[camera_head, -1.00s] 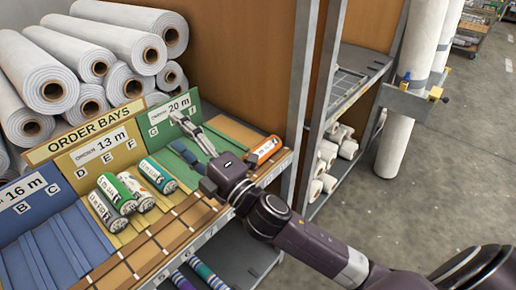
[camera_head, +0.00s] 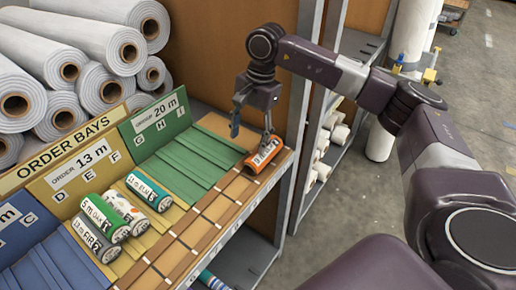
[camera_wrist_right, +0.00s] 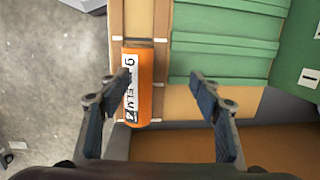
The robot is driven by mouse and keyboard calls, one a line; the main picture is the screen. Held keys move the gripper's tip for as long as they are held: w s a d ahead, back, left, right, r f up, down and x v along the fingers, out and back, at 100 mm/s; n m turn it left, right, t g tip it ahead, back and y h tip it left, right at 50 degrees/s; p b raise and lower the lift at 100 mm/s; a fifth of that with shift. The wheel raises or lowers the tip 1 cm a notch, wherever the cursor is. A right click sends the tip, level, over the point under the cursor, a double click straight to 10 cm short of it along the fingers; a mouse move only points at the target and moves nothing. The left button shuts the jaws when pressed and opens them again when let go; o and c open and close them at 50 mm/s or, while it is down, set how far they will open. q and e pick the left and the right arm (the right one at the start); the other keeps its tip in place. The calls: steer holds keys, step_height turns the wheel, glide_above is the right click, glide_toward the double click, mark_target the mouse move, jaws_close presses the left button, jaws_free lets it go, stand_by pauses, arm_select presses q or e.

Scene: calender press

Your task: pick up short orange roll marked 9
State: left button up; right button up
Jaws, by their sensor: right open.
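The short orange roll (camera_head: 263,155) lies at the right end of the wooden strip of the shelf, with a white label on it. In the right wrist view the orange roll (camera_wrist_right: 146,85) shows a 9 at one end of its label. My right gripper (camera_head: 251,132) is open and points down, above and beside the roll. In the right wrist view, the right gripper's fingers (camera_wrist_right: 160,88) are wide apart. The roll is close to the left finger, and the right finger is over bare shelf. Whether a finger touches it I cannot tell. My left gripper is not in view.
Green slats (camera_head: 195,155) of the 20 m bay adjoin the roll's spot. Several other labelled rolls (camera_head: 150,190) lie in the 13 m bay. A grey upright post (camera_head: 296,130) stands close to the right of the orange roll. Large white rolls (camera_head: 95,40) are stacked behind.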

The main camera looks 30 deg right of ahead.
steer(key=shift+g+h, duration=0.3)
steer(key=shift+h, duration=0.6)
steer(key=d, duration=0.2)
steer(key=d+r, duration=0.1)
steer(key=d, duration=0.3)
steer(key=shift+r, duration=0.35)
steer(key=shift+s+d+f, duration=0.1)
steer(key=shift+d, duration=0.15)
step_height(320, 180, down, 6)
steer(key=p, duration=0.3)
steer(key=shift+s+f, duration=0.15)
steer(key=shift+f, duration=0.55)
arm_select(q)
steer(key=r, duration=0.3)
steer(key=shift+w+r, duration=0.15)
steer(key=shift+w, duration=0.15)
arm_select(e)
steer(key=c, duration=1.3)
